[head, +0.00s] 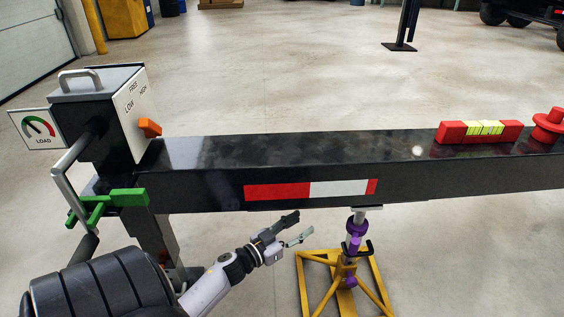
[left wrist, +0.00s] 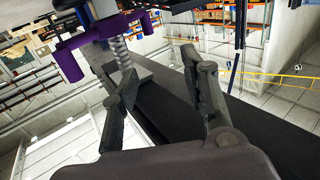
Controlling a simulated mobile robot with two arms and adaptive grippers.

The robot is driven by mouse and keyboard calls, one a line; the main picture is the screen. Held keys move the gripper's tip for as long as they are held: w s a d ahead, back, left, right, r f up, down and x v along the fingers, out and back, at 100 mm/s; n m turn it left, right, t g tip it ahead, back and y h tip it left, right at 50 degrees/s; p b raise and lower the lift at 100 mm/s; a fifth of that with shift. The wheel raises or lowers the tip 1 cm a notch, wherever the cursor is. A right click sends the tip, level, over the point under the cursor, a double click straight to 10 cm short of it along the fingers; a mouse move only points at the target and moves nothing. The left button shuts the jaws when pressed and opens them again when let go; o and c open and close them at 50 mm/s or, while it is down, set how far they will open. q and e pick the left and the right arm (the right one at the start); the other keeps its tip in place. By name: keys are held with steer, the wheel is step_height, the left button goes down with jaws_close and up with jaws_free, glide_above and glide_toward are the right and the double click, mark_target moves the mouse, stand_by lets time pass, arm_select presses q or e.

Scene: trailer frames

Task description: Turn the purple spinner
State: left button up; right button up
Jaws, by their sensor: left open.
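The purple spinner (head: 354,242) sits on the upright screw of a yellow stand (head: 345,278), under the black beam (head: 420,183). In the left wrist view the spinner (left wrist: 95,36) is at the upper left, with a purple handle sticking out and a grey threaded screw (left wrist: 122,52) beside it. My left gripper (head: 303,226) is open and empty, below the front face of the beam and left of the spinner, apart from it. In the left wrist view its fingers (left wrist: 160,68) are spread, with the spinner beyond the left finger. My right gripper is not in view.
The long beam runs above the gripper and spinner. At its left end stand a grey box (head: 95,112) with a load gauge, a crank and a green handle (head: 125,198). A red level (head: 485,131) lies on the beam. Open concrete floor surrounds the stand.

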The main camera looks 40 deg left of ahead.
arm_select(q)
steer(key=s, duration=0.2)
steer(key=s+p, duration=0.1)
steer(key=s, duration=0.3)
steer(key=shift+a, duration=0.35)
steer(key=shift+w, duration=0.1)
